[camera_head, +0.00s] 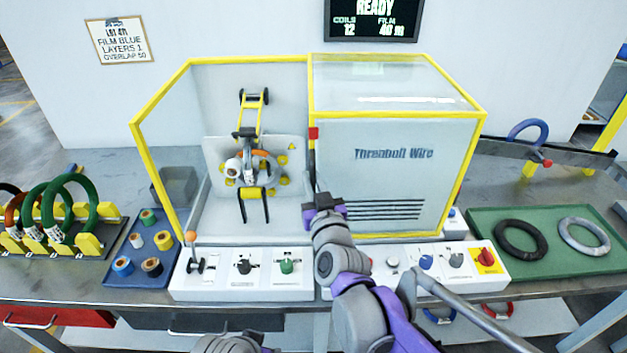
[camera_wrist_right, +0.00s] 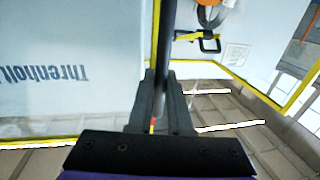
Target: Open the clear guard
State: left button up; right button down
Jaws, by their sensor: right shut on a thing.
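The clear guard has yellow edging, and its handle (camera_head: 312,165) is an upright black bar with a red top at the left edge of the panel marked "Threnholt Wire" (camera_head: 395,190). My right gripper (camera_head: 322,198) is shut on the lower part of this handle; in the right wrist view the dark bar (camera_wrist_right: 165,60) runs between its fingers (camera_wrist_right: 161,100). The front of the left half looks uncovered, with the winding head (camera_head: 252,165) and its orange-and-grey ring inside. Whether a clear pane overlaps the marked panel is hard to tell. My left gripper is not in view.
Control boxes with knobs and a lever (camera_head: 192,250) line the front edge. A blue tray of spools (camera_head: 130,270) and a rack of coils (camera_head: 85,245) stand at left. A green mat (camera_head: 550,265) with two rings lies at right.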

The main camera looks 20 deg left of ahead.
jog(key=shift+a, duration=0.1)
jog(key=c, duration=0.8)
grip_release()
jog(key=shift+c, duration=0.2)
jog(key=shift+s, duration=0.1)
jog(key=v, duration=1)
jog(key=shift+s+d, duration=0.25)
jog(key=shift+s, duration=0.05)
jog(key=s+d+f+m+g+h+p, duration=0.1)
jog(key=s+d+f+g+h, duration=0.1)
jog(key=s+d+f, duration=0.3)
jog(key=s+d+f+m+g+h+p, duration=0.1)
jog(key=s+d+f+g, duration=0.4)
jog(key=d, duration=0.8)
jog(key=s+d+f+m+g+h+p, duration=0.2)
jog(key=s+d+f+m+g+h, duration=0.1)
jog(key=s+d+f+h, duration=0.2)
jog(key=s+d+f, duration=0.2)
jog(key=d, duration=0.2)
jog(key=shift+s+d+f+g, duration=0.15)
jog(key=shift+s+d+g, duration=0.05)
jog(key=shift+d+g, duration=0.1)
